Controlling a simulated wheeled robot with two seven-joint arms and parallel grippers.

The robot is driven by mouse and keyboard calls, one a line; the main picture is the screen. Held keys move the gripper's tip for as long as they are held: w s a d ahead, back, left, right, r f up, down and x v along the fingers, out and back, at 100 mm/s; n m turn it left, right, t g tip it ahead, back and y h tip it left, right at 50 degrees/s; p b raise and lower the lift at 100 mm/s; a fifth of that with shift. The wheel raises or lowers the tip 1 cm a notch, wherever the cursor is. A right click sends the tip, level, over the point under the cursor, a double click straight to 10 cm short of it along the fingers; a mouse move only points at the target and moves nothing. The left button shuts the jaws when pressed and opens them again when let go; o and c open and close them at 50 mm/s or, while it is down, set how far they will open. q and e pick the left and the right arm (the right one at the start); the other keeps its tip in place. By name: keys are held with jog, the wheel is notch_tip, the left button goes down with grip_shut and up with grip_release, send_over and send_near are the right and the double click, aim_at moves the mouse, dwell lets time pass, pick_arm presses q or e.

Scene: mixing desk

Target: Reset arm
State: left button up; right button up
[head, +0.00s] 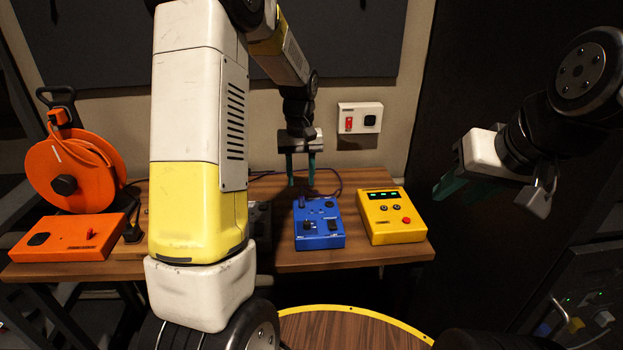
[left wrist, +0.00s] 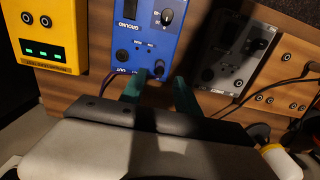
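My left gripper (head: 301,172) hangs above the back edge of the blue box (head: 318,238), its two teal fingers apart with nothing between them. In the left wrist view the open fingers (left wrist: 160,90) point toward the jack end of the blue box (left wrist: 147,30). I cannot tell whether they touch it. My right gripper (head: 458,187) is held in the air to the right of the desk, clear of the devices. It is seen from the side, so its finger gap is unclear.
The wooden desk (head: 290,262) holds a yellow box (head: 392,218) with green displays, an orange box (head: 62,240) and an orange cable reel (head: 72,170). A thin purple cable (head: 340,180) runs behind the blue box. A white wall panel (head: 359,118) hangs behind. My forearm hides part of the desk.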

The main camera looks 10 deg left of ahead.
pick_arm(q)
jog(key=shift+r, duration=1.2)
jog(key=shift+r, duration=0.1)
jog(key=s+r+m+t+h, duration=0.1)
jog(key=s+r+m+t, duration=0.15)
jog(key=s+r, duration=0.75)
jog(key=s+d+r+t, duration=0.1)
jog(key=s+t, duration=0.1)
jog(key=s, duration=0.5)
jog(key=s+d+r+m+t+h, duration=0.1)
jog(key=s+r, duration=0.1)
jog(key=s, duration=0.5)
jog(key=shift+r+t, duration=0.2)
jog(key=shift+t, duration=0.15)
jog(key=shift+s, duration=0.15)
